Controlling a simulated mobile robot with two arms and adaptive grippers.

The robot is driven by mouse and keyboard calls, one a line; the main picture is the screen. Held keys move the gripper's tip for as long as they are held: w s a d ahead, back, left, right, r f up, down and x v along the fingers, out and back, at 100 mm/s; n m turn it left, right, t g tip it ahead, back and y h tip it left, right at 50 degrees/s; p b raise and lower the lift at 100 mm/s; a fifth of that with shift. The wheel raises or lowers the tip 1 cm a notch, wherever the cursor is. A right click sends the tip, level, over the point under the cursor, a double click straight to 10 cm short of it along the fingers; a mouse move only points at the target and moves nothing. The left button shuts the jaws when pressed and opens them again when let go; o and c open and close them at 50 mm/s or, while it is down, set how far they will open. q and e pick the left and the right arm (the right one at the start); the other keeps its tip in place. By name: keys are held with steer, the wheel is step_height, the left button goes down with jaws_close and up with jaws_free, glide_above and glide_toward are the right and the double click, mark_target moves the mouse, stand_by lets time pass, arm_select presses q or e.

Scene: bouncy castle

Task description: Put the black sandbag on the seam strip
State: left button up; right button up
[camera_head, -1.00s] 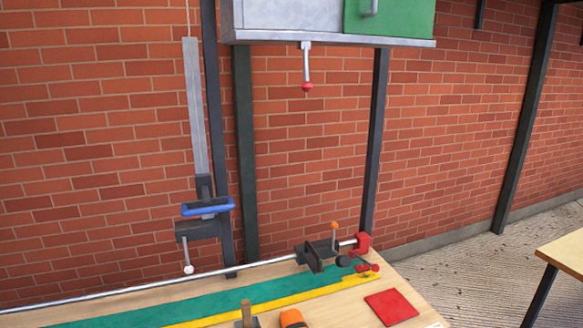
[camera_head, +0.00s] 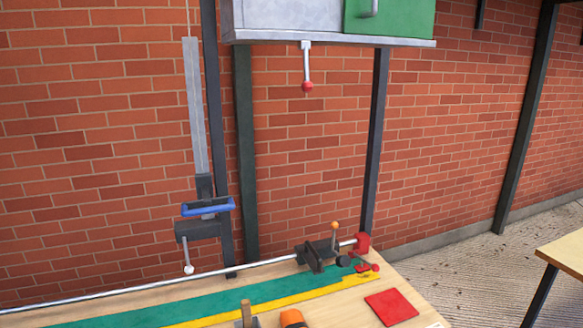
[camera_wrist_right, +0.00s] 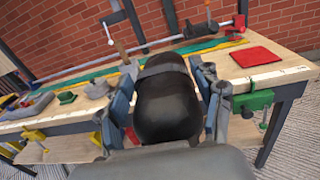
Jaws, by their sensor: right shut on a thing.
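The black sandbag (camera_wrist_right: 168,105) fills the middle of the right wrist view, a rounded dark bag with a grey band across its upper part. My right gripper (camera_wrist_right: 167,100) is shut on it, one finger at each side, and holds it in front of the workbench. The seam strip looks like the long green band with a yellow edge (camera_head: 220,298) on the bench in the head view; it also shows in the wrist view (camera_wrist_right: 199,47), partly hidden by the sandbag. My left gripper is in neither view.
A red square (camera_head: 391,307) lies on the bench (camera_head: 425,316) at right. A metal rail (camera_head: 170,286) with a dark clamp (camera_head: 318,254) runs along the back. A blue-handled clamp (camera_head: 207,208) hangs at the brick wall. Grey items (camera_wrist_right: 98,88) lie on the bench's left part.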

steer(key=shift+s+a+r+m+h, duration=0.1)
steer(key=shift+s+r+m+h, duration=0.25)
steer(key=shift+s+r, duration=0.75)
steer(key=shift+s+a+r+m+t+h, duration=0.1)
steer(key=shift+s+r+m+t+h, duration=0.2)
steer(key=shift+s+r+h, duration=0.45)
steer(key=shift+d+r, duration=0.2)
steer(key=shift+a+r+m+h, duration=0.2)
steer(key=shift+m+h, duration=0.15)
steer(key=shift+h, duration=0.05)
steer(key=h, duration=0.1)
steer(key=m+h, duration=0.2)
steer(key=shift+w+d+r+t, duration=0.3)
steer(key=shift+w+d+t, duration=0.1)
steer(key=shift+r+m+h, duration=0.1)
steer(key=shift+m+h, duration=0.2)
steer(key=shift+h, duration=0.2)
steer(key=shift+f, duration=0.2)
